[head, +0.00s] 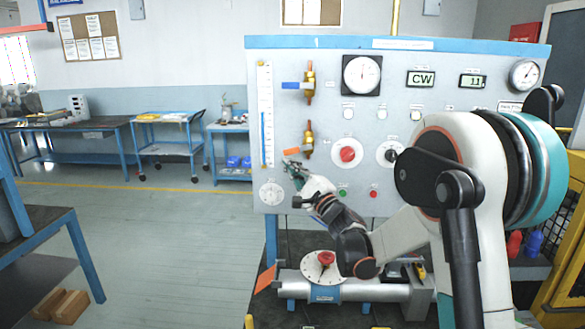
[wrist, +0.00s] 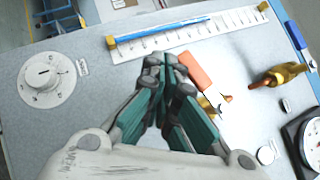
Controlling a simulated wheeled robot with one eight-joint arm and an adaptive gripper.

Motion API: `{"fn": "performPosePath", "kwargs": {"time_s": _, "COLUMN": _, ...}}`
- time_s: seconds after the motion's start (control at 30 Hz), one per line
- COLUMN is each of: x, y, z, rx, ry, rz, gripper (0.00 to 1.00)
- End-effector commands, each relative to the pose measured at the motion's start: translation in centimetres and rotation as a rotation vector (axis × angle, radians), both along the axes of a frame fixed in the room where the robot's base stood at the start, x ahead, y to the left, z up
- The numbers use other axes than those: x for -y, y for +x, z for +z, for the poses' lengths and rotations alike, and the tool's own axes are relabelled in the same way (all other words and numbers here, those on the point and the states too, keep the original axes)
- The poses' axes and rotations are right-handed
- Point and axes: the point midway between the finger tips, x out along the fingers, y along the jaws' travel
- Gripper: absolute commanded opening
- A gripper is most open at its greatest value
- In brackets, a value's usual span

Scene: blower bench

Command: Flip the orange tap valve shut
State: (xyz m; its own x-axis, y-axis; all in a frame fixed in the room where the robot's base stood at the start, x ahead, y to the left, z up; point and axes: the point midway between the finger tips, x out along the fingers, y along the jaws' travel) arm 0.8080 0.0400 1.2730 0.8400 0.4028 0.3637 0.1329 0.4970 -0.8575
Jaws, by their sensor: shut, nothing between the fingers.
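The orange tap valve has a flat orange handle (head: 292,151) and a brass body (head: 308,138) on the lower left of the grey panel. In the head view the handle points left from the body, near level. The handle also shows in the wrist view (wrist: 197,73), with part of its brass body (wrist: 207,104) behind my finger. My gripper (head: 291,166) is shut and empty, just below the handle in the head view. In the wrist view its closed fingertips (wrist: 170,62) are right beside the handle; whether they touch it I cannot tell.
A second brass valve (head: 309,82) with a blue handle (head: 290,86) sits above. A vertical scale (head: 265,115) is left of the valves and a white dial (head: 271,193) below. A red knob (head: 348,154) and a green button (head: 342,193) are to the right.

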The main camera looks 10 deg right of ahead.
Motion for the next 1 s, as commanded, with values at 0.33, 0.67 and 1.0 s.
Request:
{"fn": "performPosePath", "kwargs": {"time_s": 0.33, "x": 1.8, "y": -0.2, "z": -4.6, "rx": 0.000, "ry": -0.001, "rz": 0.002, "gripper": 0.00}}
{"fn": "performPosePath", "kwargs": {"time_s": 0.67, "x": 1.7, "y": -5.0, "z": -8.4, "rx": 0.000, "ry": 0.001, "rz": 0.004, "gripper": 0.00}}
{"fn": "performPosePath", "kwargs": {"time_s": 1.0, "x": 1.7, "y": -7.1, "z": -10.4, "rx": 0.000, "ry": -0.001, "rz": 0.004, "gripper": 0.00}}
